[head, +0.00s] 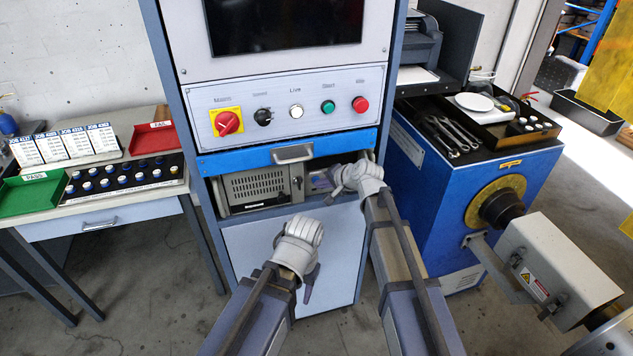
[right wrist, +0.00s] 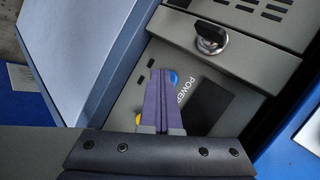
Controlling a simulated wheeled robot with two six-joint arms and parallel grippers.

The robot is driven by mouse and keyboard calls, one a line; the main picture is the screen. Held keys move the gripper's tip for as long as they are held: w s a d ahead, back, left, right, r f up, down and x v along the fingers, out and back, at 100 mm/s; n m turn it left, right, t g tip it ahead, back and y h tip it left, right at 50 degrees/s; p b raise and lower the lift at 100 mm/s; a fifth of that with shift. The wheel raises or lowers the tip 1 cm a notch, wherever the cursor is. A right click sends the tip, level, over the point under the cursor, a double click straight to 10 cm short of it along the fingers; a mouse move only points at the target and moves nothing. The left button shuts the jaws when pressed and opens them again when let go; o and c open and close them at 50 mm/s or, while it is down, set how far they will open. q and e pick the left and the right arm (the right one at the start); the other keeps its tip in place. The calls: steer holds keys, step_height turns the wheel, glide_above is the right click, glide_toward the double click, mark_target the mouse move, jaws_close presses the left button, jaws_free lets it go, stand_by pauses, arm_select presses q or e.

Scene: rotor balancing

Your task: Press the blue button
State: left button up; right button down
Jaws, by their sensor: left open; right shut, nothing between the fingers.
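The blue button (right wrist: 174,78) is small and round, on a grey panel beside the word POWER in the right wrist view. My right gripper (right wrist: 164,74) is shut and empty; its fingertips lie right beside the button and partly overlap it in this view. I cannot tell whether they touch it. In the head view my right gripper (head: 332,182) is at the right part of the open bay in the cabinet, and the button cannot be made out there. My left gripper (head: 303,238) is open and empty in front of the lower cabinet door.
A yellow round part (right wrist: 139,119) shows beside my fingers, and a keyed lock (right wrist: 211,38) sits above. The grey computer unit (head: 258,187) fills the bay under a blue drawer (head: 292,152). A blue bench (head: 420,185) stands close on the right.

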steer(key=shift+s+d, duration=0.25)
steer(key=shift+s, duration=0.5)
steer(key=shift+s, duration=0.1)
steer(key=s, duration=0.1)
steer(key=s+d, duration=0.1)
steer(key=s, duration=0.2)
steer(key=shift+s+d, duration=0.3)
stand_by(0.4)
steer(key=s+d+f+n+g+h+p, duration=0.1)
steer(key=s+n+g+h, duration=0.3)
steer(key=s, duration=0.8)
steer(key=s+d+f+n+g+h+p, duration=0.2)
steer(key=s+n, duration=0.5)
steer(key=s, duration=0.6)
steer(key=shift+d+f+g+h, duration=0.5)
steer(key=shift+d+g+h, duration=0.35)
steer(key=shift+g+h, duration=0.05)
